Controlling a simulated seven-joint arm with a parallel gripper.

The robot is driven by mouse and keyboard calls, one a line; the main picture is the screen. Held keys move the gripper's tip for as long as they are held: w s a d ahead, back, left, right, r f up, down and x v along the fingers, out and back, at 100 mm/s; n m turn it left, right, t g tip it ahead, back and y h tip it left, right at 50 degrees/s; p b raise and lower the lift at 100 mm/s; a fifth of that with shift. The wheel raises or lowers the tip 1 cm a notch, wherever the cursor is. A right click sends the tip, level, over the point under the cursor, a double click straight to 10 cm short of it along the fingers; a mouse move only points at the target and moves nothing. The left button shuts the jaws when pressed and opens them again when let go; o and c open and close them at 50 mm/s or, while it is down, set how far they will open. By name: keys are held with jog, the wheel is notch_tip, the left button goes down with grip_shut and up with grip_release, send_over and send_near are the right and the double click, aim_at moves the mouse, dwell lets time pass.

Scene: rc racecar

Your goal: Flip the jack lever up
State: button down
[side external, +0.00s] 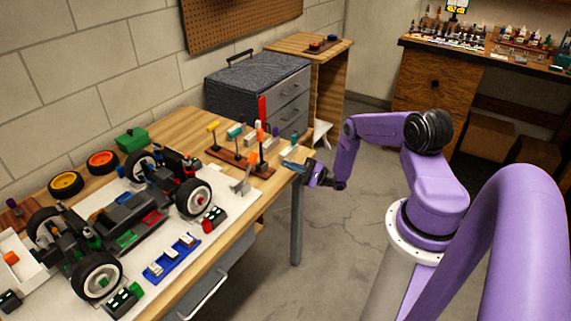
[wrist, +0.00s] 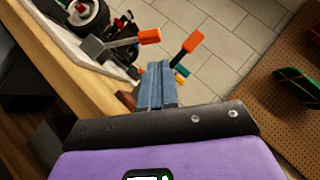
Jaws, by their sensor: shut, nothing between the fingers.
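A grey lever with an orange tip (wrist: 122,42) rises at a slant from a grey block beside the car in the wrist view. What looks like its grey base (side external: 243,184) stands at the mat's right edge in the side view; I cannot tell its orange tip from the handles behind it there. My gripper (side external: 290,165) is at the table's right edge, to the right of that base and apart from it. In the wrist view my gripper's blue-grey fingers (wrist: 155,68) are together and empty, below and right of the orange tip.
A wooden rack (side external: 240,162) of upright tools with coloured handles stands just behind, close to my fingers. The toy car (side external: 135,222) lies on a white mat at left. A blue tray (side external: 171,260) is in front. Open floor lies right of the table.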

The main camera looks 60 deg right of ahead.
jog(key=x, duration=0.8)
jog(key=shift+r, duration=0.1)
